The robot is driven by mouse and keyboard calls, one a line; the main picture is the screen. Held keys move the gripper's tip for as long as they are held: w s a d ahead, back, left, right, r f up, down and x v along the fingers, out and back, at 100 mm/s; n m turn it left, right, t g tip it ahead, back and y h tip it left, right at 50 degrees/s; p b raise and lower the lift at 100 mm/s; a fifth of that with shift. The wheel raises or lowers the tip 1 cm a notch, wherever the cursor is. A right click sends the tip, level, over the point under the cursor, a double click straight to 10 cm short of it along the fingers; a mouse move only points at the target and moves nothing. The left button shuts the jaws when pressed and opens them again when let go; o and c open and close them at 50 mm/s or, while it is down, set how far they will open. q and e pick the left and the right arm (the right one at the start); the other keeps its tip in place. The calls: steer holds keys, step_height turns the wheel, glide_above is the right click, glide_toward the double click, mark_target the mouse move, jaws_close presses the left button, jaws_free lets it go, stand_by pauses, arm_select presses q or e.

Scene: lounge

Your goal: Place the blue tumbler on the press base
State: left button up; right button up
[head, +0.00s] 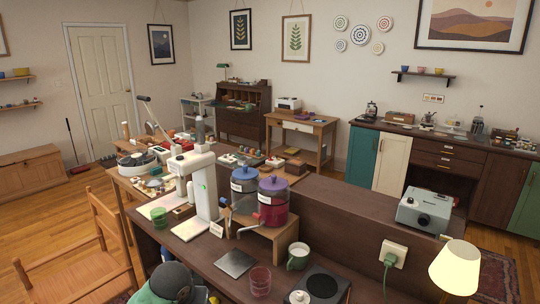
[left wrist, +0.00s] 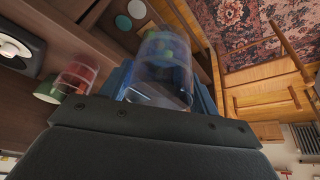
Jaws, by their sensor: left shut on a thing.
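In the left wrist view, my left gripper (left wrist: 160,95) is shut on the clear blue tumbler (left wrist: 166,50), with a blue finger on each side. The tumbler's surroundings show through its wall. My right gripper is in neither view.
A green tumbler (head: 159,218) stands left of the press. Two lidded dispensers (head: 273,205) stand right of the press.

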arm_select(q)
steer(key=shift+s+f, duration=0.6)
steer(key=shift+f, duration=0.3)
